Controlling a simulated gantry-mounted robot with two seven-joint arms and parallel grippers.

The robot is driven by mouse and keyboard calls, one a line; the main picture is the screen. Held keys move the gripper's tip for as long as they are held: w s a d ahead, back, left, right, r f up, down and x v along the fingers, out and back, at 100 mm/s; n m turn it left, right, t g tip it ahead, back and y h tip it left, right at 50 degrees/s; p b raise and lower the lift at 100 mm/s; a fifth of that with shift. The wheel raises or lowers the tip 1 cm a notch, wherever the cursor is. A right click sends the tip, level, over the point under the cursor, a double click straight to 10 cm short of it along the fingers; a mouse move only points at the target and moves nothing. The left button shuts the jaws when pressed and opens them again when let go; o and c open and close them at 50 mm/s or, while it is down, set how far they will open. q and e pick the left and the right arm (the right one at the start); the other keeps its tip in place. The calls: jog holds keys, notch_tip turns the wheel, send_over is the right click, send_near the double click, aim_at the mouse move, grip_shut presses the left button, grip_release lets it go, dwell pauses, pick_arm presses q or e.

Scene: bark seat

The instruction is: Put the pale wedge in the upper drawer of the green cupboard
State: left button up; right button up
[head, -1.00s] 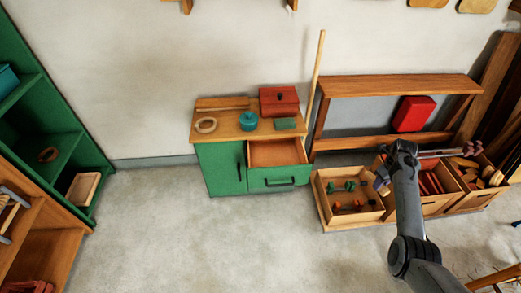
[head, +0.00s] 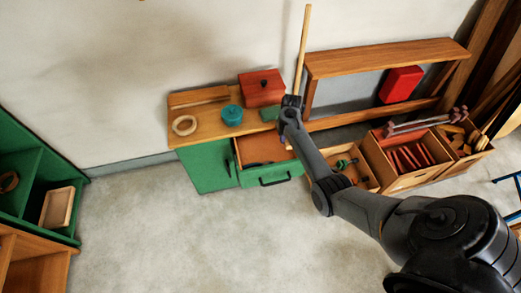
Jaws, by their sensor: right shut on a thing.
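The green cupboard (head: 208,167) stands against the wall with a wooden top. Its upper drawer (head: 262,177) is pulled out, and a dark patch, shadow or object, shows inside. My right gripper (head: 291,103) is above the right end of the cupboard top, behind the drawer's right side. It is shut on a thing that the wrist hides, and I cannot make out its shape. I see no pale wedge clearly anywhere. My left gripper is out of view.
On the cupboard top are a pale ring (head: 184,125), a teal pot (head: 232,115), a red box (head: 261,88) and a green block (head: 269,114). A thin wooden pole (head: 303,45) leans behind. The floor in front is clear.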

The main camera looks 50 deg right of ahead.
jog(key=shift+a+f+b, duration=0.25)
jog(key=shift+f, duration=0.2)
jog(key=shift+a+f+b, duration=0.2)
jog(key=shift+f+b, duration=0.05)
jog(key=shift+f, duration=0.2)
jog(key=b, duration=0.5)
send_near(282, 160)
jog(key=shift+s+a+f, duration=0.25)
jog(key=shift+s+a, duration=0.05)
jog(key=shift+a, duration=0.15)
jog(key=shift+s+a+f, duration=0.2)
jog(key=shift+s+a, duration=0.05)
jog(key=shift+a, duration=0.2)
jog(key=shift+w+d+f+b, duration=0.15)
jog(key=shift+f+b, duration=0.2)
jog(key=shift+f, duration=0.2)
pick_arm(q)
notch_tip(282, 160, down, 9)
jog(key=b, duration=0.2)
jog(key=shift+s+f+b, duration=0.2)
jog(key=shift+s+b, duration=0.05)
jog(key=shift+b, duration=0.05)
pick_arm(e)
jog(key=shift+f, duration=2.2)
jog(key=shift+f, duration=0.2)
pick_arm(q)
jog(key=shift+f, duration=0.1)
pick_arm(e)
jog(key=o, duration=0.7)
